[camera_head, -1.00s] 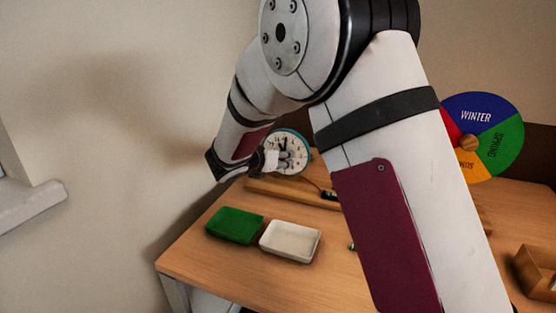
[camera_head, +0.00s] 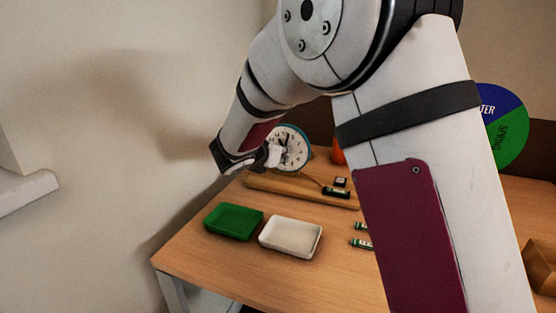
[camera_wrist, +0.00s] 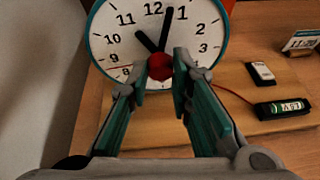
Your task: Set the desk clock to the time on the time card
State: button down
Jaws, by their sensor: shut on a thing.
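The desk clock (camera_head: 293,147) is round with a teal rim and white face. It stands at the back of the desk, and in the wrist view its face (camera_wrist: 108,44) fills the top. A long black hand points just right of 12, a shorter one toward upper left near 11, and a thin red one left. My gripper (camera_wrist: 158,84) is shut on the red knob (camera_wrist: 160,67) at the face's centre; it also shows in the head view (camera_head: 272,156). The time card (camera_wrist: 302,40) stands at the right, cut by the frame edge; it seems to start with 11, minutes unclear.
A wooden board (camera_head: 275,186) lies before the clock, with a battery in a black holder (camera_wrist: 283,108) and a small white-and-black piece (camera_wrist: 262,73). A green tray (camera_head: 233,222), a white tray (camera_head: 290,238) and loose batteries (camera_head: 361,243) are nearer. A season wheel (camera_head: 505,130) stands right.

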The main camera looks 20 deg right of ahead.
jog(key=m+b, duration=0.1)
jog(key=b, duration=0.2)
jog(key=m+t+y+b, duration=0.1)
jog(key=b, duration=0.3)
jog(key=shift+s+d+f+m, duration=0.15)
jog(key=shift+d+f+m, duration=0.05)
jog(key=shift+f+m, duration=0.2)
jog(key=m+b, duration=0.1)
jog(key=m+t+y+b, duration=0.1)
jog(key=b, duration=0.1)
jog(key=shift+s+d+r+y, duration=0.1)
jog(key=shift+r+y, duration=0.05)
jog(key=shift+y, duration=0.15)
jog(key=m+t+y, duration=0.1)
jog(key=m, duration=0.1)
jog(key=shift+d+m+t, duration=0.1)
jog(key=shift+m+t, duration=0.2)
jog(key=shift+m, duration=0.1)
jog(key=m, duration=0.1)
jog(key=m+t, duration=0.1)
jog(key=shift+s+f+m+t+y, duration=0.1)
jog(key=shift+f+m+t+y, duration=0.15)
jog(key=shift+m+t+y, duration=0.05)
jog(key=m+t, duration=0.1)
jog(key=m, duration=0.2)
jog(key=m+t, duration=0.1)
jog(key=m, duration=0.1)
jog(key=shift+f+m, duration=0.2)
jog(key=shift+m, duration=0.2)
jog(key=shift+t, duration=0.3)
